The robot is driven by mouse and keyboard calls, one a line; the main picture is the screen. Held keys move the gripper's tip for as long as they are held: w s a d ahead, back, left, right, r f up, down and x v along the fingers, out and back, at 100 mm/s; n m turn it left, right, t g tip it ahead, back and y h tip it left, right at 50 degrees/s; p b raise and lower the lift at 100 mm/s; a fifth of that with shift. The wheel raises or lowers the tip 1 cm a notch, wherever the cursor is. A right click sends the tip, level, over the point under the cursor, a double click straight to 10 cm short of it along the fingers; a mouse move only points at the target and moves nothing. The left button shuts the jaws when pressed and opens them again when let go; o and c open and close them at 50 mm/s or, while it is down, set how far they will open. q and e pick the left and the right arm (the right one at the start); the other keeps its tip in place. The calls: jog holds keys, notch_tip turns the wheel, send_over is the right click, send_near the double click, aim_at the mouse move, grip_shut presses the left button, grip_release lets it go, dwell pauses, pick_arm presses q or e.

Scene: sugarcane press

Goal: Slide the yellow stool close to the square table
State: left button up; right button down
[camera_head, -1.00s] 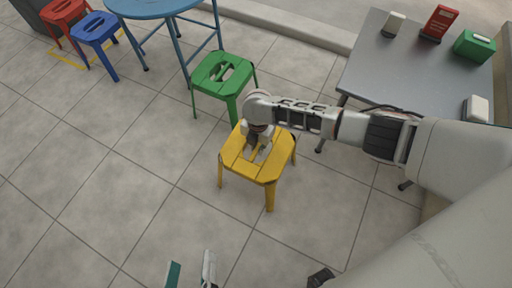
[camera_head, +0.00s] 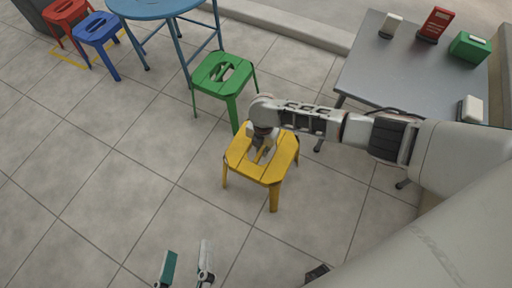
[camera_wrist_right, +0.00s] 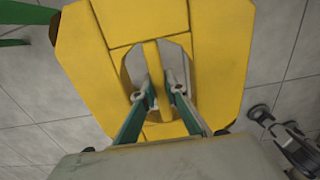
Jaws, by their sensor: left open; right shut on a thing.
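The yellow stool (camera_head: 274,171) stands upright on the tiled floor in the middle of the head view. My right gripper (camera_head: 262,152) reaches down from above into the slot in its seat. In the right wrist view, the fingers of my right gripper (camera_wrist_right: 160,92) are shut on the bar between the slots of the yellow stool (camera_wrist_right: 215,50). The square table (camera_head: 405,68) is grey and stands at the upper right, a short gap from the stool. My left gripper (camera_head: 186,268) is open and empty at the bottom of the head view, low over the floor.
A green stool (camera_head: 210,78) stands just behind the yellow one, near a round blue table (camera_head: 155,8). Blue (camera_head: 92,30) and red (camera_head: 62,12) stools are at the upper left. A red box (camera_head: 438,24) and a green box (camera_head: 470,46) stand on the square table. The left floor is clear.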

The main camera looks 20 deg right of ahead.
aim_at(290, 160)
jog(key=shift+s+d+r+p, duration=0.1)
jog(key=shift+s+d+p, duration=0.7)
jog(key=shift+s+d, duration=0.5)
jog(key=shift+s+d+r+p, duration=0.1)
jog(key=shift+s+d+p, duration=0.65)
jog(key=shift+s+d, duration=0.55)
jog(key=shift+s+d+p, duration=0.2)
jog(key=shift+s+d, duration=0.05)
jog(key=shift+s, duration=0.25)
jog(key=shift+s+d+p, duration=0.15)
jog(key=shift+s+d, duration=0.05)
jog(key=shift+s, duration=0.3)
pick_arm(q)
notch_tip(290, 160, up, 8)
jog(key=w+t, duration=0.1)
jog(key=w, duration=0.1)
jog(key=shift+w+m+t, duration=0.3)
jog(key=shift+w, duration=0.05)
pick_arm(e)
jog(key=shift+s+d+f, duration=0.1)
jog(key=shift+s+f, duration=0.05)
